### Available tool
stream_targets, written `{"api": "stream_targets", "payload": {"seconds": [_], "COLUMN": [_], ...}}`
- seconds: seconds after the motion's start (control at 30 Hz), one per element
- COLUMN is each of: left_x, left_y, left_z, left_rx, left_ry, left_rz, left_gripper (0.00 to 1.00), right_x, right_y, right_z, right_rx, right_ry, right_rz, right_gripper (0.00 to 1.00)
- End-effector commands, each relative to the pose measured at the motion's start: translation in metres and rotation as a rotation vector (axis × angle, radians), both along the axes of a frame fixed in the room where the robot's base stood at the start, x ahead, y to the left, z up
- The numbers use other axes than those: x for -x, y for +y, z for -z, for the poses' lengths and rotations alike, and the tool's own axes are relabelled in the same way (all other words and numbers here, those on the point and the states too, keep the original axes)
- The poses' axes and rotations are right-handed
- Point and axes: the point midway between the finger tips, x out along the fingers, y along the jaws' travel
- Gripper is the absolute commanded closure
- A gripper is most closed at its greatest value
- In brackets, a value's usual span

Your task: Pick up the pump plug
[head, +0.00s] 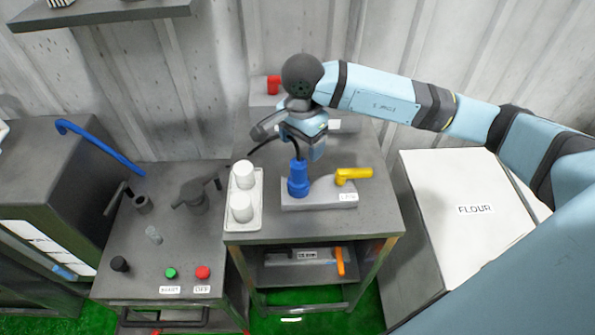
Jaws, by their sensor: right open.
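The blue plug (298,181), which I take as the pump plug, stands upright at the left end of a grey block (322,196) on the middle table. A black cable runs from its top up to the left. My right gripper (306,147) is open just above and behind the plug's top, pointing down. The wrist hides part of the cable, and I cannot tell whether the fingers touch the plug. My left gripper is not in view.
A yellow lever (354,175) sits on the block's right end. A white tray (241,224) with two white cups (242,206) stands close left. A red-handled unit (273,85) is behind.

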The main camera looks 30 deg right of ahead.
Motion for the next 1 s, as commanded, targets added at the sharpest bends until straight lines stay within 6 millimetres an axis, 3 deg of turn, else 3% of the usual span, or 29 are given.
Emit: {"api": "stream_targets", "payload": {"seconds": [0.1,0.37,0.63,0.93,0.97,1.0], "left_x": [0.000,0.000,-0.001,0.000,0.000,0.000], "left_y": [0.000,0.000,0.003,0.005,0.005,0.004], "left_z": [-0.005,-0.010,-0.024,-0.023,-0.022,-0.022], "left_rx": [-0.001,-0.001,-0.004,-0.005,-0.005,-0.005], "left_ry": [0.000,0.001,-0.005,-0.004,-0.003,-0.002], "left_rz": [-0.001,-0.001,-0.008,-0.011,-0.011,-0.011], "left_gripper": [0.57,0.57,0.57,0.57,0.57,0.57], "right_x": [0.001,0.001,0.004,0.003,0.003,0.003], "right_y": [0.001,0.003,0.010,0.009,0.009,0.009], "right_z": [0.019,0.038,0.076,0.084,0.084,0.084], "right_rx": [-0.001,-0.003,-0.003,-0.003,-0.003,-0.003], "right_ry": [0.003,0.003,0.003,0.000,0.000,0.000], "right_rz": [0.000,0.000,0.001,0.000,0.000,0.000], "right_gripper": [0.26,0.26,0.26,0.26,0.28,0.38]}}
